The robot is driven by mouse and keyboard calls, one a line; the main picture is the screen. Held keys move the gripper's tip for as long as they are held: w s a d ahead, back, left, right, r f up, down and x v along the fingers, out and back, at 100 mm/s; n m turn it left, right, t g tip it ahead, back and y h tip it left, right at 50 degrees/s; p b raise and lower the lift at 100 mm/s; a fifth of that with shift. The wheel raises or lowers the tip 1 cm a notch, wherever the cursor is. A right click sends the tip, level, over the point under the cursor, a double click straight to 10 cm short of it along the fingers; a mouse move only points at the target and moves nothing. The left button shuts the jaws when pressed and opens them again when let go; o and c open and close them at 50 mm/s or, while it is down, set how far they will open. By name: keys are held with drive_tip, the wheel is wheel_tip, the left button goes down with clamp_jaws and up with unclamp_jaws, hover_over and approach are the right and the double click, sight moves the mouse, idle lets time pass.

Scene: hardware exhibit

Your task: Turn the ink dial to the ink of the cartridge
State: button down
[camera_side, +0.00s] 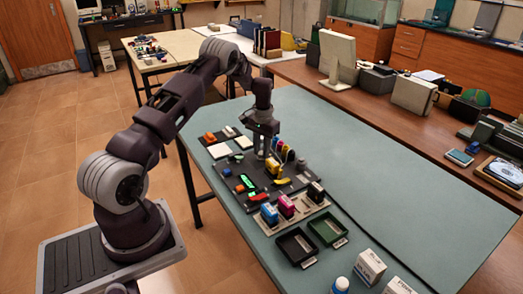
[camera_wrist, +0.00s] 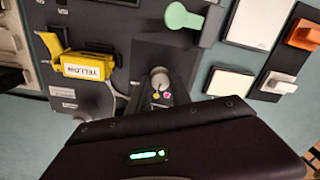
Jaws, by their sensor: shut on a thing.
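A yellow cartridge (camera_wrist: 104,58) with a label reading YELLOW, upside down in the wrist view, sits on the dark panel (camera_wrist: 112,22); it also shows in the side view (camera_side: 272,166). A small grey dial knob (camera_wrist: 160,74) is in the middle of the wrist view, with small yellow and pink dots by it. My gripper (camera_wrist: 161,85) reaches down to the panel and is shut on this knob. In the side view my gripper (camera_side: 262,154) hides the dial. The pointer direction cannot be told.
Blue (camera_side: 269,214), magenta (camera_side: 286,206) and black (camera_side: 316,192) cartridges stand in front of the panel. Black (camera_side: 295,246) and green (camera_side: 327,229) trays lie nearer. A green lever (camera_wrist: 183,18) and white and orange switches are near my gripper.

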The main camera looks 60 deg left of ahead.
drive_tip(key=shift+n, duration=0.4)
drive_tip(key=c, duration=1.2)
unclamp_jaws()
drive_tip(key=shift+o, duration=0.2)
wheel_tip(320, 180, up, 7)
drive_tip(key=shift+d+r, duration=0.1)
